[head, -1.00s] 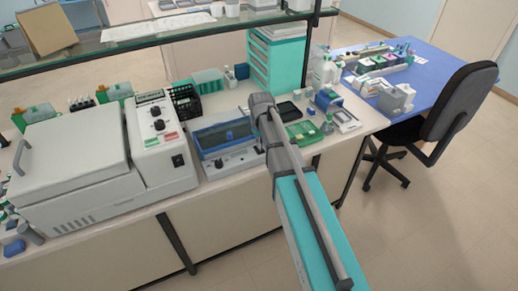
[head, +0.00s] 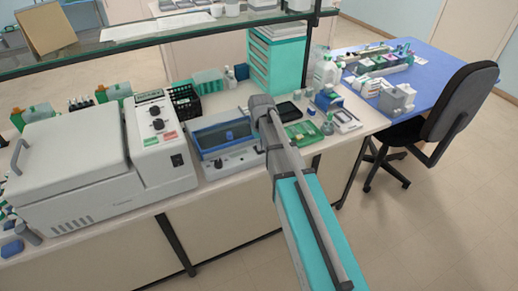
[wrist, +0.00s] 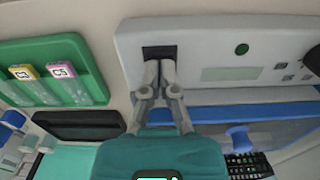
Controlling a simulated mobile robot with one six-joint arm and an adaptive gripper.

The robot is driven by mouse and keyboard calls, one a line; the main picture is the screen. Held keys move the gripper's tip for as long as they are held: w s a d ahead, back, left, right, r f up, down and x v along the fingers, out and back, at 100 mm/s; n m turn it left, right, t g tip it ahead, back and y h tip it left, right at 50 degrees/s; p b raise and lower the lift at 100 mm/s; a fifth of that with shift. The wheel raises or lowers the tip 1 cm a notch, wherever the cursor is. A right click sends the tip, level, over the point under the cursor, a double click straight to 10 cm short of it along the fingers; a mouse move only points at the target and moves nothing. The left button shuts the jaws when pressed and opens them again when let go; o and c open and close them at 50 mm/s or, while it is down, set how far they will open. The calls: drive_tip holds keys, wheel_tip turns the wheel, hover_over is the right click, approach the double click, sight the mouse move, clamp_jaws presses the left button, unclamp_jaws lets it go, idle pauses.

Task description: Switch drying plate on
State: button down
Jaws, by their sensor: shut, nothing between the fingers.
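The drying plate (head: 222,139), a pale box with a blue-framed clear lid, stands on the bench. The wrist view shows its pale front panel (wrist: 215,48) upside down, with a black switch (wrist: 159,52), a round green lamp or button (wrist: 242,49), a small display (wrist: 229,74) and small buttons. My gripper (wrist: 160,64) is shut and empty. Its fingertips are at the switch and cover part of it; I cannot tell whether they touch it or which way it is set. In the head view my arm hides the fingers and the panel's right end.
A green tray (head: 301,133) stands right of the drying plate; its slides, labelled C3 and C5, show in the wrist view. A large grey-white machine (head: 160,150) stands to the left. A glass shelf (head: 180,36) runs above the bench.

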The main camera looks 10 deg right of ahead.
drive_tip(key=shift+f+b, duration=0.3)
drive_tip(key=shift+f, duration=0.05)
drive_tip(key=shift+r, duration=0.1)
idle(0.3)
drive_tip(key=shift+r+p, duration=3.45)
drive_tip(key=shift+p, duration=0.1)
drive_tip(key=shift+s, duration=0.15)
drive_tip(key=s+d+m, duration=0.3)
drive_tip(key=s, duration=1.5)
drive_tip(key=shift+d, duration=0.2)
